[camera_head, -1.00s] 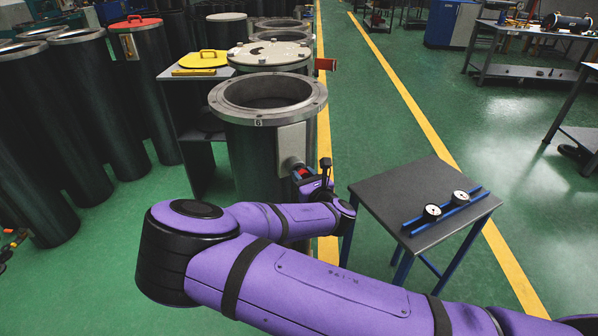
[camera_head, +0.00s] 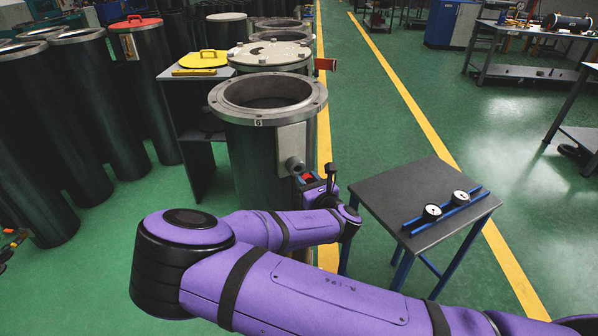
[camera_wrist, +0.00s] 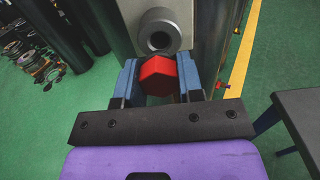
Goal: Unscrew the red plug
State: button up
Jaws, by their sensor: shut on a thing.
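The red plug (camera_wrist: 160,76) is a red hexagonal piece held between the blue fingers of my gripper (camera_wrist: 161,78) in the wrist view. My gripper is shut on it. The open grey port (camera_wrist: 158,34) on the side of the cylinder lies just beyond the plug, with its round hole showing. The plug is apart from the port. In the head view my gripper (camera_head: 306,179) is beside the cylinder numbered 6 (camera_head: 262,160), a little below and to the right of the port (camera_head: 294,166). The plug's threaded end is hidden.
A small dark table (camera_head: 423,208) with two dial gauges on blue rails stands to the right. A stand with a yellow lid (camera_head: 204,59) is behind at left. Dark cylinders (camera_head: 95,110) crowd the left. Green floor right of the table is free.

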jog(key=shift+v, duration=1.5)
